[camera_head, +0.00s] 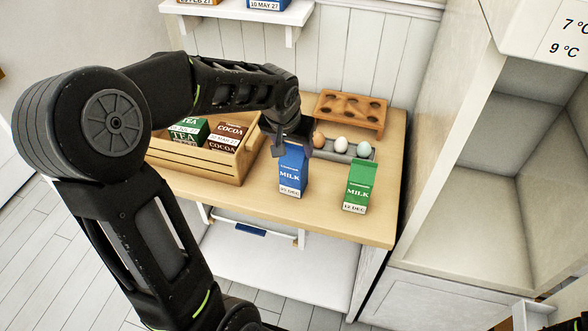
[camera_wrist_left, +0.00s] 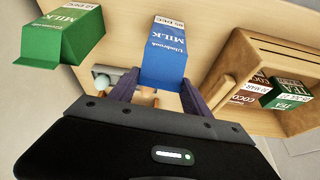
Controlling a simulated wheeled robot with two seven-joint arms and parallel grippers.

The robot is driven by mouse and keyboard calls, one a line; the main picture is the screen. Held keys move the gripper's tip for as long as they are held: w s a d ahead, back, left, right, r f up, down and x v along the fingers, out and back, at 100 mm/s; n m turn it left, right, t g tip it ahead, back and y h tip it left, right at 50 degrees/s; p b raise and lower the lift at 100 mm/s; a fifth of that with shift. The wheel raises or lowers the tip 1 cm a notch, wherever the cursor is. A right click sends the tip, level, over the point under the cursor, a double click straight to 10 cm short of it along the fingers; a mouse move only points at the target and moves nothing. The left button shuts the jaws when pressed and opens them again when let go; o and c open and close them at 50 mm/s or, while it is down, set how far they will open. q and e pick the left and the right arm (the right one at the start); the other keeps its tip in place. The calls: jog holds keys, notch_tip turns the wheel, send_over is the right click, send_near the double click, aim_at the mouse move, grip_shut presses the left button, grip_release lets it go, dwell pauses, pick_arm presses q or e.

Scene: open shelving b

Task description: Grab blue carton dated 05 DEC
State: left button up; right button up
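The blue milk carton (camera_head: 292,172) stands upright on the wooden counter; its label reads 05 DEC in the left wrist view (camera_wrist_left: 165,50). My left gripper (camera_head: 291,143) is at the carton's top, with one finger on each side. In the wrist view the fingers (camera_wrist_left: 160,90) look spread around the carton, which is not lifted; firm contact cannot be made out. A green milk carton (camera_head: 358,188) dated 12 DEC stands to its right and shows at the upper left in the wrist view (camera_wrist_left: 62,38).
A wooden crate (camera_head: 205,165) with tea and cocoa boxes stands left of the blue carton. Eggs in a grey tray (camera_head: 360,152) and a wooden holed rack (camera_head: 350,108) are behind the cartons. The counter's front edge is close before them.

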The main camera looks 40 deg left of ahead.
pick_arm(q)
grip_shut()
dwell(0.4)
jog(key=shift+w+r, duration=0.1)
jog(key=shift+r, duration=0.45)
notch_tip(320, 180, up, 9)
jog(key=shift+b, duration=0.35)
dwell(0.4)
